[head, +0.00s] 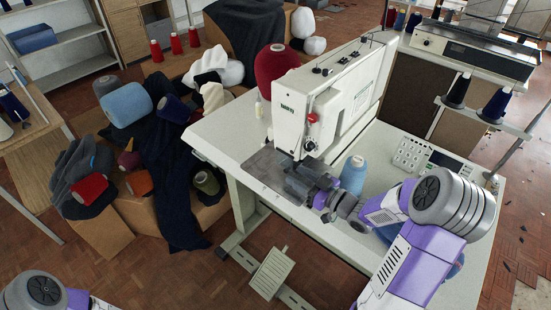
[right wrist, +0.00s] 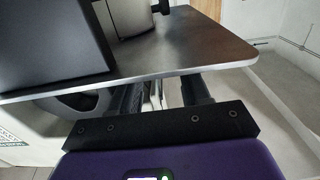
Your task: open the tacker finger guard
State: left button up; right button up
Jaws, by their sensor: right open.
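The tacker is a white sewing machine (head: 335,95) on a pale table, with a red knob on its head. Dark grey, partly see-through parts sit below its head, beside my right gripper (head: 318,192). I cannot clearly tell the finger guard from the gripper there. In the right wrist view my right gripper (right wrist: 160,92) is open, its two dark fingers apart and reaching under a dark plate with a bright metal edge (right wrist: 185,68). A black box-like part (right wrist: 50,40) stands above that plate. Contact with the guard cannot be told. My left gripper is outside the view.
A light blue thread cone (head: 354,174) stands close behind my right gripper. A button panel (head: 410,155) lies to the right on the table (head: 225,130). A pedal (head: 271,273) is below. Boxes with dark cloth and several spools crowd the left. The table's front edge is near.

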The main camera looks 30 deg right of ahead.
aim_at(288, 171)
jog(key=shift+b+x, duration=0.75)
jog(key=shift+x, duration=2.4)
jog(key=shift+a+r, duration=0.1)
jog(key=shift+a, duration=0.05)
jog(key=shift+c, duration=0.5)
grip_shut()
